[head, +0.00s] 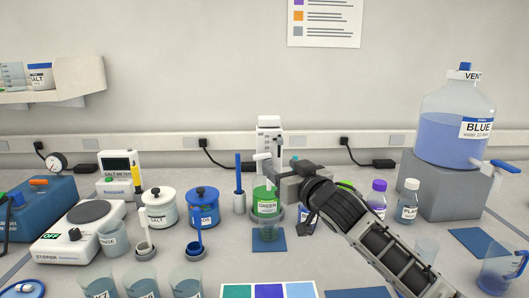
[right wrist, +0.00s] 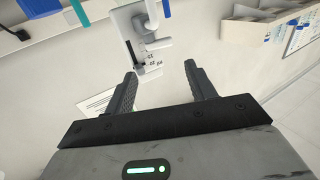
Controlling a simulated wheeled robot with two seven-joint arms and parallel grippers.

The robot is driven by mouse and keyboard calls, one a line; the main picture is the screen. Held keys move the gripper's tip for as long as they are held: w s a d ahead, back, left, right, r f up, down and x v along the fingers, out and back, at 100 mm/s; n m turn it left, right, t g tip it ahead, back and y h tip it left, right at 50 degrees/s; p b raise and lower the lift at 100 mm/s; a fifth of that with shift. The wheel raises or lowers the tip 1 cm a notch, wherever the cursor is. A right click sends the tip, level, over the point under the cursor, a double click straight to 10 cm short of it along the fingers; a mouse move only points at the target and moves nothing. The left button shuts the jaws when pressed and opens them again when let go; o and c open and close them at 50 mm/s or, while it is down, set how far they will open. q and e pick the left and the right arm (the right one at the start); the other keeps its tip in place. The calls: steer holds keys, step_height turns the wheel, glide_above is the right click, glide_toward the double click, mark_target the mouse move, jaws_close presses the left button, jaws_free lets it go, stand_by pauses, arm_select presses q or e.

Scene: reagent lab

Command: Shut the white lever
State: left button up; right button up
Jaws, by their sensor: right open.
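The white lever (head: 262,156) sticks out from the front of a white dispenser (head: 269,126) at the back middle of the bench. In the right wrist view a white lever (right wrist: 158,44) shows beyond my fingertips, on the dispenser body (right wrist: 128,22). My right gripper (head: 283,178) is in front of the dispenser, just below and right of the lever in the head view. In the right wrist view my right gripper (right wrist: 161,70) has its fingers apart with nothing between them. It partly hides the dispenser's lower part in the head view. My left gripper is not in view.
White (head: 159,211) and blue (head: 202,209) jars stand to the left. Purple-capped (head: 377,195) and white (head: 407,205) bottles stand near my right arm. A large blue-water carboy (head: 452,128) is at right.

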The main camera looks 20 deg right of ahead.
mark_target(263, 154)
steer(key=w, duration=0.3)
steer(key=w+a+p, duration=0.1)
steer(key=w, duration=0.5)
steer(key=shift+w+a, duration=0.2)
steer(key=shift+w, duration=0.1)
